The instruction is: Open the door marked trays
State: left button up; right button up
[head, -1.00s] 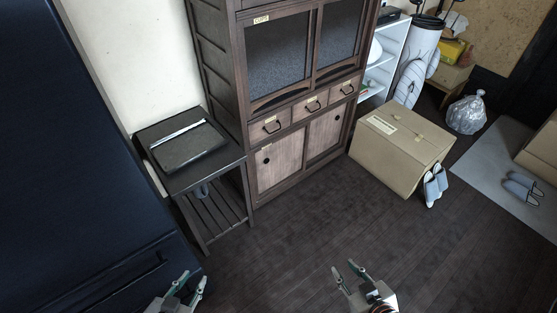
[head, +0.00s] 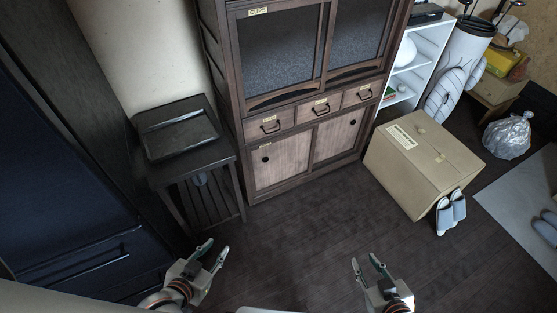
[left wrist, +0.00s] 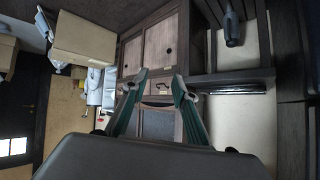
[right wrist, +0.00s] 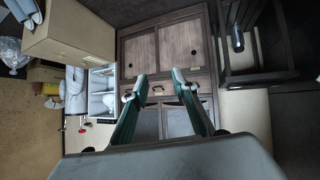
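A tall dark wooden cabinet (head: 228,100) stands against the wall. Its upper left glass door (head: 277,50) carries a label reading CUPS. Its lower left door (head: 283,165) is a shut wooden panel with a round dark finger hole and a small label too small to read. The lower right door (head: 336,135) is also shut. No label legibly reads trays. My left gripper (head: 217,248) and right gripper (head: 364,259) are open and empty, in front of the cabinet and apart from it. The wrist views show the cabinet upside down beyond the open fingers.
A dark side table (head: 200,160) with a black box on top stands left of the cabinet. A large cardboard box (head: 420,160) with slippers (head: 451,212) beside it sits at the right. A dark blue unit (head: 60,190) fills the left. The floor before the cabinet is clear.

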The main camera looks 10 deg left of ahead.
aim_at(272, 165)
jog(key=i+l, duration=0.2)
jog(key=l, duration=0.15)
jog(key=i+l, duration=0.2)
jog(key=l, duration=0.2)
jog(key=i+l, duration=0.2)
jog(key=l, duration=0.15)
jog(key=i+l, duration=0.2)
jog(key=l, duration=0.2)
